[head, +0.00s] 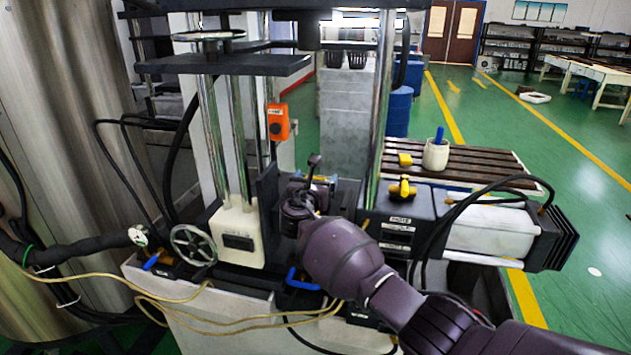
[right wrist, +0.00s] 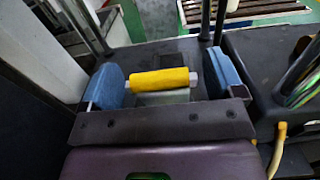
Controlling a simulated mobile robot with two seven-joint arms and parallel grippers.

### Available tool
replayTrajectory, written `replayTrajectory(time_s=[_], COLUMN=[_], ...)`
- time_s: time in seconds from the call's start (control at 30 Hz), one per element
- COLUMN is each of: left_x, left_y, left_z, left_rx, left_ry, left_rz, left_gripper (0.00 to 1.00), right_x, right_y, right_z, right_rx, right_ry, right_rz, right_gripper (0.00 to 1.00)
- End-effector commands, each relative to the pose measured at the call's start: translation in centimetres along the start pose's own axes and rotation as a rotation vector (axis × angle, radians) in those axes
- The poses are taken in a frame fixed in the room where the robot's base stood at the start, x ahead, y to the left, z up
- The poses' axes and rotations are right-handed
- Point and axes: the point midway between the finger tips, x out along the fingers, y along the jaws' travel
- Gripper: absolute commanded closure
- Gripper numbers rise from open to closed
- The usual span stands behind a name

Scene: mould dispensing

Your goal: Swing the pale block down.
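A pale cream block (head: 236,238) with a dark plate on its face stands upright at the foot of the metal columns, left of centre. My right gripper (head: 316,172) reaches between the columns, right of this block and apart from it. In the right wrist view, its two blue-padded fingers (right wrist: 165,82) are open on either side of a yellow cylinder (right wrist: 160,79) with pale ends. Small gaps show between cylinder and pads. A pale piece (right wrist: 163,97) shows just below the cylinder; I cannot tell whether it belongs to the cream block. My left gripper is not in view.
A spoked handwheel (head: 193,245) is left of the cream block. An orange control box (head: 278,122) hangs above it. A motor unit (head: 490,226) with black cables stands right of my arm. A slatted table (head: 470,163) holds a white cup (head: 435,155). Loose cables lie in front.

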Motion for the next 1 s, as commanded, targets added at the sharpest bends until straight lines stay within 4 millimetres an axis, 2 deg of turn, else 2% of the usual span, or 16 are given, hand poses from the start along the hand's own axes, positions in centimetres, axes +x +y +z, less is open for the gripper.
replayTrajectory(time_s=[0.03,0.37,0.8,1.0], left_x=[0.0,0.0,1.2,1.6], left_y=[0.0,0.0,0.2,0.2], left_z=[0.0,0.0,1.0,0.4], left_rx=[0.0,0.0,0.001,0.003], left_ry=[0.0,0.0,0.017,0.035], left_rz=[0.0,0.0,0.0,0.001], left_gripper=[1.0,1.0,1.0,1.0], right_x=[0.0,0.0,-0.6,-0.9], right_y=[0.0,0.0,0.0,0.0], right_z=[0.0,0.0,-0.4,-0.4], right_rx=[0.0,0.0,-0.001,-0.001], right_ry=[0.0,0.001,-0.088,-0.126], right_rz=[0.0,0.0,0.0,0.0], right_gripper=[0.2,0.71,0.71,0.71])
